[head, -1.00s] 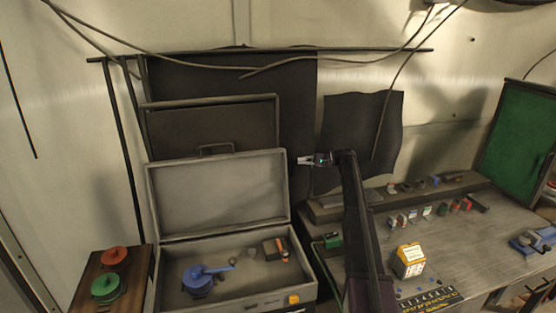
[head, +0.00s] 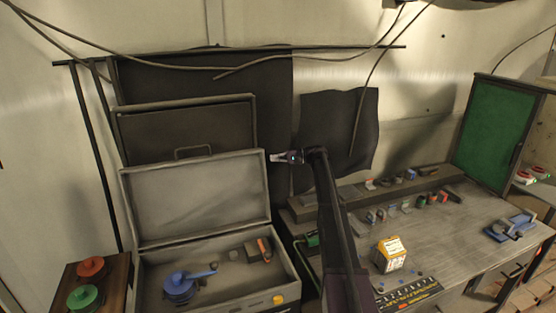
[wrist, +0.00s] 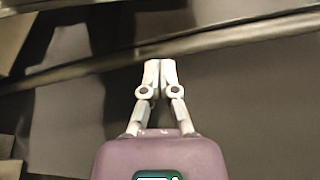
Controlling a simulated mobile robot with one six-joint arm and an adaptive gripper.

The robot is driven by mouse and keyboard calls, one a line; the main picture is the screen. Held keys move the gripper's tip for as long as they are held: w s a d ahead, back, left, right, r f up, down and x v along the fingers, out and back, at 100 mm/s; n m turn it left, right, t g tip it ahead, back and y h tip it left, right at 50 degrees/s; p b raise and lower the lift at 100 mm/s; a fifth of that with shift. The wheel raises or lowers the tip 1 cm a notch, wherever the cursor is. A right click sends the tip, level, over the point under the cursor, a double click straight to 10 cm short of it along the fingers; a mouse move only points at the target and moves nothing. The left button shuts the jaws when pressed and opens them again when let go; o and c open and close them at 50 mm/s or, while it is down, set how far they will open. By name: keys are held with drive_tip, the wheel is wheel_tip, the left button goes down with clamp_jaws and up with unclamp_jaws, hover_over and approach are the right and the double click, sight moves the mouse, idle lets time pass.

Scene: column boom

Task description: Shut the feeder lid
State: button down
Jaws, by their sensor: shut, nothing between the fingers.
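The feeder looks to be the grey open box (head: 215,298) at the lower left in the head view. Its lid (head: 195,200) stands raised at the back, leaning slightly backward. My gripper (head: 274,159) is just right of the lid's upper right corner in the picture, pointing left; a gap in depth cannot be judged. In the wrist view its two pale fingers (wrist: 160,65) are together with nothing between them.
A blue valve-like part (head: 180,286) and small blocks lie inside the box. A dark case (head: 160,130) with a handle stands behind the lid. A workbench (head: 440,235) with a yellow-white carton (head: 390,254) is at right. Red and green knobs (head: 82,296) sit at far left.

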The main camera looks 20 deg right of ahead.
sight(260, 161)
drive_tip(key=a, duration=0.6)
drive_tip(key=shift+s+a+r, duration=0.1)
drive_tip(key=shift+s+a, duration=0.15)
drive_tip(key=shift+a, duration=0.05)
drive_tip(key=shift+s+r, duration=0.1)
drive_tip(key=shift+s, duration=0.4)
drive_tip(key=shift+s+a+p, duration=0.1)
drive_tip(key=shift+p, duration=0.2)
